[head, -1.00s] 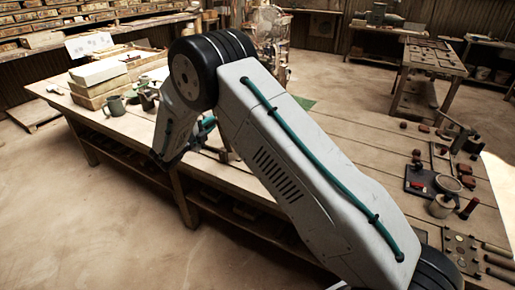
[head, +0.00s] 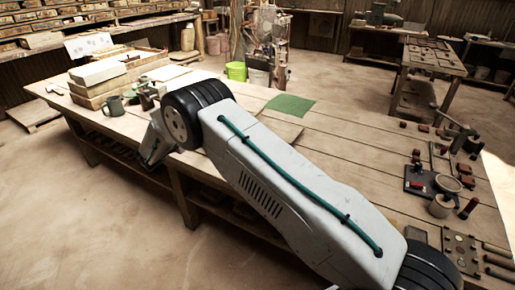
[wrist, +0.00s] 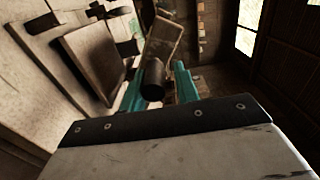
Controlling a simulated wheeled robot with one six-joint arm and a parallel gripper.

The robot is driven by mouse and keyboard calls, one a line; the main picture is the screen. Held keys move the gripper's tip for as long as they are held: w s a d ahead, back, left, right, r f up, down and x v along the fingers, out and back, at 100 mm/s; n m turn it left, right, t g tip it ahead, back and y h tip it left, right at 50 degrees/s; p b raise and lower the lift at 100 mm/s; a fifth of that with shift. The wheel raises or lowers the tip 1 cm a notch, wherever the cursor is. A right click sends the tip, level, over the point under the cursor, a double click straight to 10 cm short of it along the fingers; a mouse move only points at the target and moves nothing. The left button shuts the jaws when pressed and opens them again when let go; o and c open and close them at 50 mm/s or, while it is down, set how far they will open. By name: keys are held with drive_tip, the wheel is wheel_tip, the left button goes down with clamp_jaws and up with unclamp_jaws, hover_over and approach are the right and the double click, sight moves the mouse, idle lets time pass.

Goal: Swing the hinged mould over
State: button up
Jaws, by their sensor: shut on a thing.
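My gripper (wrist: 164,78) shows in the wrist view as two teal fingers. They are closed on a dark round handle (wrist: 153,83). A brownish flat plate (wrist: 164,42) stands tilted just beyond the handle and looks like the hinged mould's swinging half. A second flat panel (wrist: 92,58) lies to its left. The hinge itself cannot be made out.
Small tools and a dark tray (head: 418,180) lie at the right. The bench middle is largely clear.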

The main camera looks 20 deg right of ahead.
drive_tip(key=w+a+f, duration=0.2)
drive_tip(key=f, duration=0.1)
drive_tip(key=shift+w, duration=0.1)
drive_tip(key=shift+c, duration=1.1)
drive_tip(key=f, duration=0.3)
drive_tip(key=w+a+f, duration=0.1)
drive_tip(key=f, duration=0.1)
drive_tip(key=shift+f, duration=0.1)
drive_tip(key=o, duration=0.6)
drive_tip(key=shift+o, duration=0.2)
drive_tip(key=v, duration=0.8)
drive_tip(key=shift+d, duration=0.1)
